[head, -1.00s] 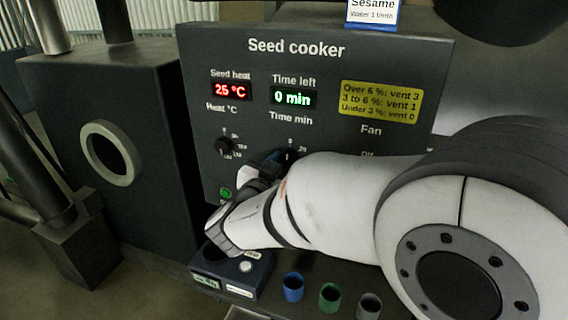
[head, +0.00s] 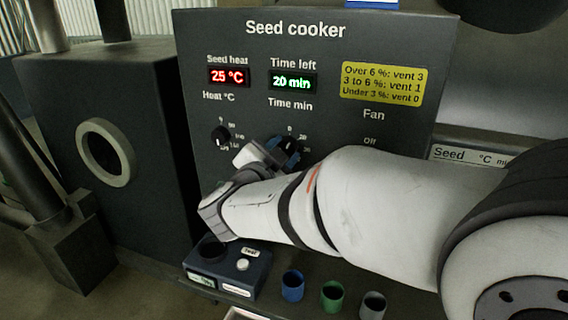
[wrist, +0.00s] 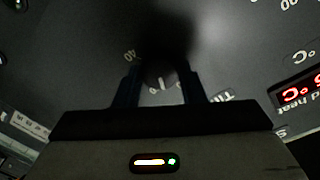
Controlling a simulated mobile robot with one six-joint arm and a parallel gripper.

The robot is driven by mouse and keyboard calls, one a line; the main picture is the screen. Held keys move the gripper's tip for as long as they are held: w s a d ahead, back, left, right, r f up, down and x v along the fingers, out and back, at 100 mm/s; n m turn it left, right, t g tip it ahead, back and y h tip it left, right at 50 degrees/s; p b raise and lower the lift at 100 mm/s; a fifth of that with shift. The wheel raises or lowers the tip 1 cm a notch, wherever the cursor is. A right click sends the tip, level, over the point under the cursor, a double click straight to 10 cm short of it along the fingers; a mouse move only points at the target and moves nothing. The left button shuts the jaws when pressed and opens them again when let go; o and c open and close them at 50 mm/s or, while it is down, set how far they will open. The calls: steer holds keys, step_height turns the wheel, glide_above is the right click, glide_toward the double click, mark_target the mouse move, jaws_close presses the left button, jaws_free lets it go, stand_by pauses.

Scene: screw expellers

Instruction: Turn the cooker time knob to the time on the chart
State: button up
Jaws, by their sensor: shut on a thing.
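The seed cooker's dark panel (head: 330,60) faces me in the head view. Its time knob (head: 290,145) sits under the label "Time min". My gripper (head: 282,152) is shut on this knob. In the wrist view the knob (wrist: 160,78) shows between the two dark fingers, with a pale pointer mark and a "40" at its left. The "Time left" display (head: 293,82) reads 20 min in green. The chart (head: 470,156) at the right shows only its heading, "Seed", "°C" and a cut-off "min"; my arm hides the rest.
The heat knob (head: 220,137) is left of my gripper, and the seed heat display (head: 229,76) reads 25 °C. A yellow vent card (head: 382,83) is at the right. A small meter box (head: 228,270) and blue, green and grey cups (head: 332,296) stand below my arm.

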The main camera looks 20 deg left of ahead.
steer(key=m+b, duration=0.4)
steer(key=shift+f, duration=0.25)
steer(key=m+b, duration=0.4)
steer(key=shift+d+y, duration=0.1)
steer(key=shift+y, duration=0.2)
steer(key=m+b, duration=0.3)
steer(key=b, duration=0.1)
steer(key=shift+m, duration=0.4)
steer(key=shift+r+m+y+b, duration=0.2)
steer(key=shift+m+y+b, duration=0.1)
steer(key=shift+m+b, duration=0.75)
steer(key=o, duration=1)
steer(key=shift+r, duration=0.1)
steer(key=s, duration=0.8)
steer(key=shift+a+r, duration=0.2)
steer(key=shift+a, duration=0.05)
